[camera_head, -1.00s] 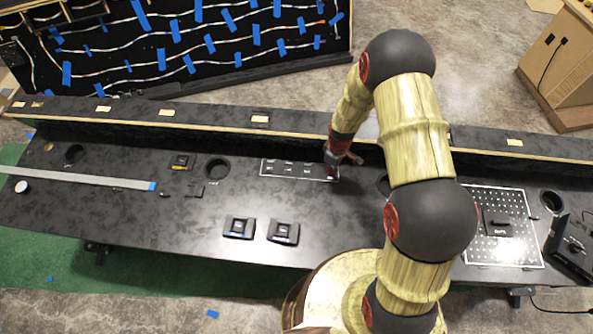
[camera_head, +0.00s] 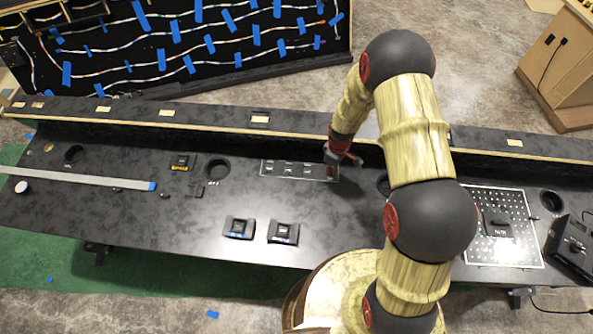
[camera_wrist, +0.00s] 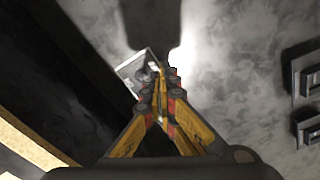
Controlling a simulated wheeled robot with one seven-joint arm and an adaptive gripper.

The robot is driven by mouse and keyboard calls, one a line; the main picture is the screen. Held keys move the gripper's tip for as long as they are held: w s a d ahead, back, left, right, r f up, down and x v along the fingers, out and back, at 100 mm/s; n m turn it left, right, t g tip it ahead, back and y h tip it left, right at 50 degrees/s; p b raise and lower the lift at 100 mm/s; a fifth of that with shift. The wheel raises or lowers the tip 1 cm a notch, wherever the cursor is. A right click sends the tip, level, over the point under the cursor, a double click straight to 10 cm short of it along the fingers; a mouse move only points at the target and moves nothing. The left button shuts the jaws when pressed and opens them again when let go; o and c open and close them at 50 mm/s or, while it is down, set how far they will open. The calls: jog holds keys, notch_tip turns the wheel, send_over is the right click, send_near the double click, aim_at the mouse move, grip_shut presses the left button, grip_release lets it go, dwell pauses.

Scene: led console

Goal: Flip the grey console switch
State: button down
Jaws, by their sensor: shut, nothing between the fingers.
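A thin-outlined panel (camera_head: 285,170) with small pale labels lies on the dark console, left of my gripper (camera_head: 333,170). My gripper is at the panel's right end, fingers pointing down. In the wrist view, my gripper (camera_wrist: 162,85) has its yellow and red fingers brought together at the tips, with nothing seen between them. Just beyond the tips is the pale-edged panel end (camera_wrist: 132,64), with a small dark grey raised part (camera_wrist: 143,72) that may be the switch. The fingers partly hide it. I cannot tell whether they touch it or which way it is set.
Two dark boxy switches (camera_head: 240,228) (camera_head: 283,232) sit near the console's front edge. A raised ledge (camera_head: 220,122) runs along the back. A perforated plate (camera_head: 490,247) is at the right. A grey strip (camera_head: 90,178) lies at the left.

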aim_at(330, 179)
jog(key=shift+f, duration=0.1)
jog(key=shift+f+b, duration=0.35)
jog(key=shift+b, duration=0.05)
jog(key=shift+f+b, duration=0.8)
jog(key=shift+f, duration=0.25)
jog(key=shift+w+d, duration=0.1)
jog(key=shift+w, duration=0.35)
jog(key=shift+w+d+b, duration=0.1)
jog(key=shift+w+b, duration=0.2)
jog(key=shift+w, duration=0.25)
notch_tip(330, 179, up, 7)
jog(key=p, duration=0.4)
jog(key=shift+s, duration=0.4)
